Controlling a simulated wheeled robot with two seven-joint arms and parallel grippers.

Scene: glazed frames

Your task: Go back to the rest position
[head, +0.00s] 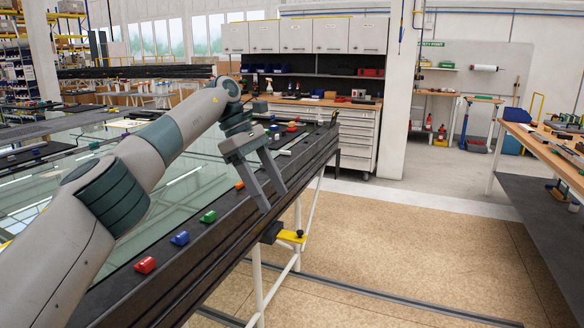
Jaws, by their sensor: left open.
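My left arm comes in from the lower left, and my left gripper (273,201) points down over the dark edge of the glazing table. Its two fingers are apart, with nothing seen between them. My right gripper does not show in the head view. Along the dark frame edge sit a red block (145,265), a blue block (180,238), a green block (208,217) and an orange block (239,184), left of and nearer than the gripper or beside it.
The table's dark rail (185,285) and a yellow clamp piece (291,236) lie close to the gripper. A workbench (545,143) with tools stands at the right. A drawer cabinet (357,140) stands behind. The brown floor (400,250) between is clear.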

